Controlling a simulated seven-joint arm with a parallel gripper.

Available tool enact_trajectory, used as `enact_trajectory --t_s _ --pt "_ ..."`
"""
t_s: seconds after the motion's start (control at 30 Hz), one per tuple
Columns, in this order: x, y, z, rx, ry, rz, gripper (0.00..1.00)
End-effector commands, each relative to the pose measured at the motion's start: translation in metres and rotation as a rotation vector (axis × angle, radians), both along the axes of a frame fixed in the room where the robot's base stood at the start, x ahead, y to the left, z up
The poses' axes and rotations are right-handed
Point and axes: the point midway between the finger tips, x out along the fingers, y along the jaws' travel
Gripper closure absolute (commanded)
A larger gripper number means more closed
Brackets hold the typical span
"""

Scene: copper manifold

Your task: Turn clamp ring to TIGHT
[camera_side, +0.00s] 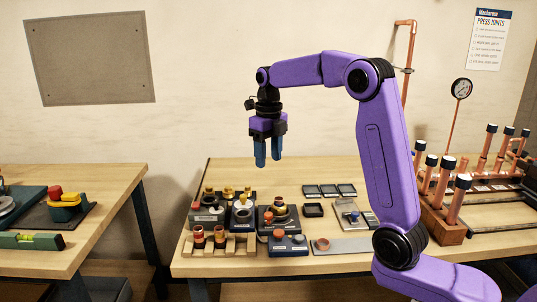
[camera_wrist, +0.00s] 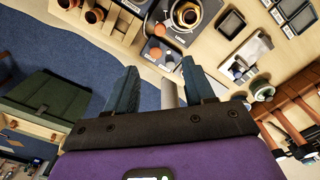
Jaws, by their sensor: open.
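My gripper (camera_side: 268,162) hangs in the air above the back of the workbench, with its blue fingers pointing down. In the wrist view, the two fingers (camera_wrist: 158,66) are apart with nothing between them. A dark block with a round ringed fitting (camera_side: 279,214) stands on the bench below the gripper. A round ringed fitting also shows near the top of the wrist view (camera_wrist: 188,14). I cannot tell which ring is the clamp ring, and no TIGHT mark is readable. The fingers touch none of the fittings.
Other fittings (camera_side: 241,212) and a wooden rack of copper cups (camera_side: 219,240) crowd the bench's left part. A small block with an orange knob (camera_side: 279,234) is in front. Black trays (camera_side: 330,190) lie behind. Upright copper pipes in a wooden stand (camera_side: 445,222) rise at right.

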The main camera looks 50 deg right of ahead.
Motion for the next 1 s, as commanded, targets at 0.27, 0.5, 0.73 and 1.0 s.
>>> enact_trajectory --t_s 0.27,0.5,0.73,1.0 --pt "0.0 -0.002 -0.002 0.003 0.005 -0.002 0.69" --pt "-0.03 -0.058 -0.06 0.233 0.189 -0.06 1.0" --pt "-0.095 -0.131 -0.128 0.81 0.254 -0.199 1.0" --pt "-0.149 -0.197 -0.157 1.344 -0.096 -0.404 1.0"
